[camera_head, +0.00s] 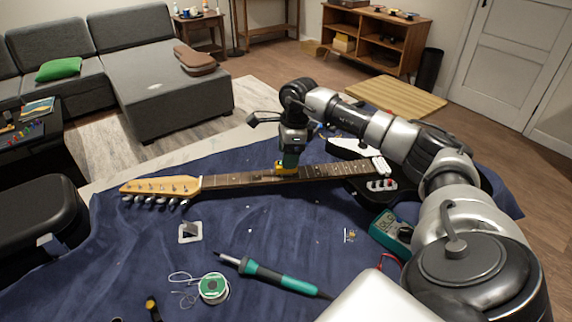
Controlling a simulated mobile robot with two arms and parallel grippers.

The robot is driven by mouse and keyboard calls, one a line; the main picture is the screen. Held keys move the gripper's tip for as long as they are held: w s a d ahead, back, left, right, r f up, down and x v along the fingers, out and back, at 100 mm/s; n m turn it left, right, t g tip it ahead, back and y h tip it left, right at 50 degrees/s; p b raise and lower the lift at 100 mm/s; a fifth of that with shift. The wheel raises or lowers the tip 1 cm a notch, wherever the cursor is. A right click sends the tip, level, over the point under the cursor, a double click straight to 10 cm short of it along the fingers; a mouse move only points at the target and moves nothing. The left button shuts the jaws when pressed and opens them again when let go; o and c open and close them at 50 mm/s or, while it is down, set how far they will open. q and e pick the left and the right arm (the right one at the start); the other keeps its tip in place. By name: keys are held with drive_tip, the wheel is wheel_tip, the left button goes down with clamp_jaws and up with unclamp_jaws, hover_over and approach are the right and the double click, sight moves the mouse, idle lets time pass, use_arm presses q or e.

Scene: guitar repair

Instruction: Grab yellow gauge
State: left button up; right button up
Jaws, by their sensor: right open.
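A small yellow item (284,169), which looks like the gauge, sits on the guitar's fretboard (235,181), partly hidden by my gripper. My right gripper (290,160) points down directly over it, with its fingertips at or very close to it. The jaws are open; whether they touch or straddle the item is too small to tell. The electric guitar lies across the blue cloth (130,250), its headstock (160,187) at left. Its black and white body (350,148) is at right, partly hidden by my right arm. My left gripper is not in view.
A soldering iron (270,274), a solder spool (213,287) and a small white square piece (190,232) lie in front of the guitar. A teal multimeter (390,231) lies beside my right arm. A black and yellow tool (152,308) is at the front edge.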

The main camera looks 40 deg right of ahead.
drive_tip(key=f, duration=0.3)
drive_tip(key=shift+w+a+f, duration=0.15)
drive_tip(key=shift+w+f, duration=0.05)
drive_tip(key=shift+f, duration=0.15)
drive_tip(key=c, duration=1.1)
drive_tip(key=shift+o, duration=0.2)
drive_tip(key=shift+r, duration=0.15)
